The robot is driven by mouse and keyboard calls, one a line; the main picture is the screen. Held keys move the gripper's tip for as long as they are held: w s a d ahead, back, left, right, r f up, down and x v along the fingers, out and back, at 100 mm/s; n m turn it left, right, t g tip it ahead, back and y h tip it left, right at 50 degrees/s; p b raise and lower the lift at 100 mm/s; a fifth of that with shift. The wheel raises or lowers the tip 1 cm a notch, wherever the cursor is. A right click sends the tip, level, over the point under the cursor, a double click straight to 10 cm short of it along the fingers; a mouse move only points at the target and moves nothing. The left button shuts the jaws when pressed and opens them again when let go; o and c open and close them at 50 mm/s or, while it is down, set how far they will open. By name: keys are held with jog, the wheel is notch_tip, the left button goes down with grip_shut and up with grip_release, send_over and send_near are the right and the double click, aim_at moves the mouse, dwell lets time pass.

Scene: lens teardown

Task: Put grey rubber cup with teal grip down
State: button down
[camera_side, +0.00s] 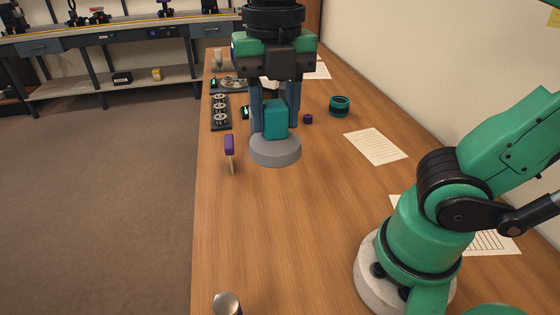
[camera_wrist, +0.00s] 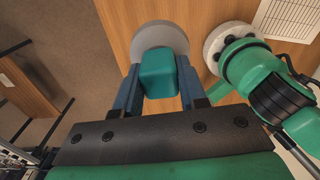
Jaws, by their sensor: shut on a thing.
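The grey rubber cup (camera_side: 274,152) with its teal grip (camera_side: 275,118) hangs upright below my gripper (camera_side: 275,120) in the side view. My gripper is shut on the teal grip, with one blue finger on each side of it. In the wrist view the teal grip (camera_wrist: 158,74) is between the fingers, and the grey cup (camera_wrist: 160,36) shows beyond it over the wooden table. I cannot tell how far the cup's underside is from the table top.
A purple-handled tool (camera_side: 229,147) is left of the cup. A black tray with round metal parts (camera_side: 221,112), a small purple piece (camera_side: 308,119) and a teal-black ring (camera_side: 340,106) lie behind. Paper (camera_side: 376,146) lies right. A metal cylinder (camera_side: 227,303) is near the front; bare wood lies between.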

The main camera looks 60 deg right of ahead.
jog(key=w+d+r+m, duration=0.1)
jog(key=w+d+m, duration=0.45)
jog(key=d, duration=0.25)
jog(key=s+d+m, duration=0.2)
jog(key=d+m, duration=0.4)
jog(key=d, duration=0.7)
jog(key=s+d+m, duration=0.3)
jog(key=d+m, duration=0.4)
jog(key=d, duration=0.6)
jog(key=shift+d+f, duration=0.2)
jog(key=shift+f, duration=10.25)
jog(key=shift+f, duration=0.2)
jog(key=shift+c, duration=2.4)
grip_release()
